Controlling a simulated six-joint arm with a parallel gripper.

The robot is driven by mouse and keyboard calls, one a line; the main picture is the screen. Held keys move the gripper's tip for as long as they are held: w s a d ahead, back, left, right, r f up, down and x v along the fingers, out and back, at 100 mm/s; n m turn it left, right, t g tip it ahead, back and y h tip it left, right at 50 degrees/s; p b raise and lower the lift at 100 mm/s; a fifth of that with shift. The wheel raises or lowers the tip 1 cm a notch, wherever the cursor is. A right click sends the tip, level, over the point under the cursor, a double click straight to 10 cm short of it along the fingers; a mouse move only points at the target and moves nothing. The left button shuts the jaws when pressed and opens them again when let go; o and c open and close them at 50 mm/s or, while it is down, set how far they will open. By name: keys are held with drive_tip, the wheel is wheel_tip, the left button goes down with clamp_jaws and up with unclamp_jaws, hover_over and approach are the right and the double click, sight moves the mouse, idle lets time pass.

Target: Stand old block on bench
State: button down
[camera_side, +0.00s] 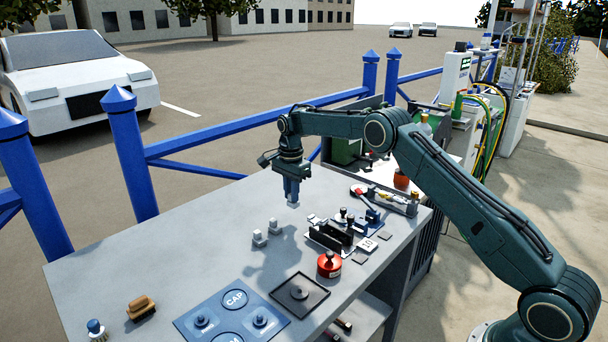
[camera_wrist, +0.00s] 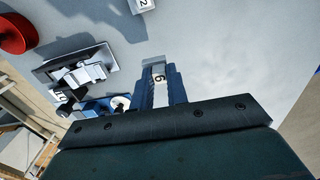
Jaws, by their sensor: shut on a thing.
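My gripper (camera_side: 291,190) hangs above the grey bench (camera_side: 190,235) with its fingers pointing down, shut on a small pale block (camera_side: 293,205). Two other small pale blocks, one nearer (camera_side: 259,239) and one farther (camera_side: 273,227), stand on the bench to the left of my gripper. I cannot tell from markings which block is the old one.
A black fixture (camera_side: 335,236) with metal parts stands right of my gripper. A red round can (camera_side: 329,264), black tray (camera_side: 300,294), blue CAP mat (camera_side: 215,320) and brush (camera_side: 141,307) lie nearer the front. The bench's left middle is clear. A blue railing (camera_side: 250,122) runs behind.

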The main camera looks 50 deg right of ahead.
sight(292, 205)
drive_tip(key=shift+f, duration=2.3)
drive_tip(key=shift+f, duration=0.15)
drive_tip(key=c, duration=1.4)
unclamp_jaws()
wheel_tip(292, 205, up, 12)
drive_tip(key=shift+f, duration=0.1)
drive_tip(key=shift+r, duration=0.3)
